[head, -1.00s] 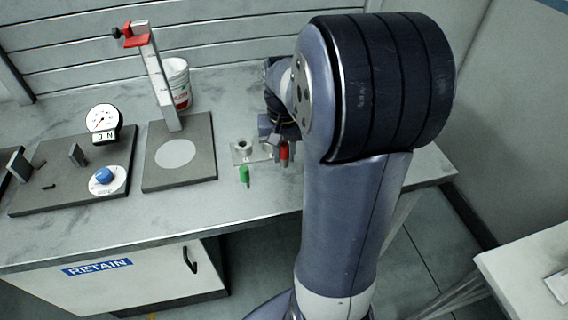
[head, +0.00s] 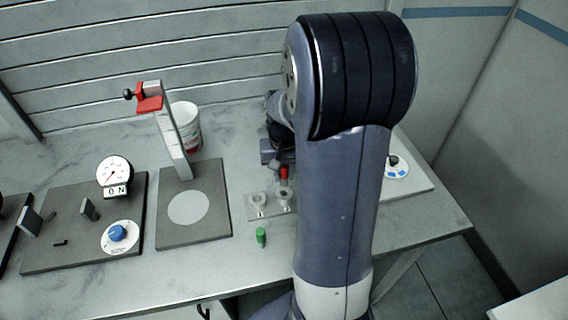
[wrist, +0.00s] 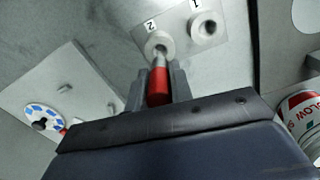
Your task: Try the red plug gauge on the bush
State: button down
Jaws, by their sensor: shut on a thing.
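My gripper (wrist: 160,78) is shut on the red plug gauge (wrist: 157,88), with one finger on each side of its red handle. The gauge's grey pin points at the bush marked 2 (wrist: 154,41), and its tip overlaps the bush's mouth; I cannot tell whether it has entered. The bush marked 1 (wrist: 207,27) stands beside it, its hole empty. In the head view the red gauge (head: 284,173) shows just above bush 2 (head: 285,194), with bush 1 (head: 259,200) to the left. My arm hides part of the gripper there.
A green plug gauge (head: 261,237) stands in front of the bush plate (head: 251,215). A grey stand (head: 193,238) with a red clamp, a white bucket (head: 186,125) and a dial gauge fixture (head: 75,240) are to the left. A white plate with a blue-marked dial (head: 396,170) is right.

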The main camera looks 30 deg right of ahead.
aim_at(284, 184)
jog(key=shift+f, duration=0.1)
dwell(0.3)
jog(key=shift+f+b, duration=1.35)
jog(key=shift+f, duration=0.3)
jog(key=shift+s+f+b, duration=0.1)
jog(key=shift+f+b, duration=0.25)
jog(key=shift+f, duration=0.1)
dwell(1.6)
jog(key=shift+r+p, duration=2.05)
jog(key=shift+r, duration=0.5)
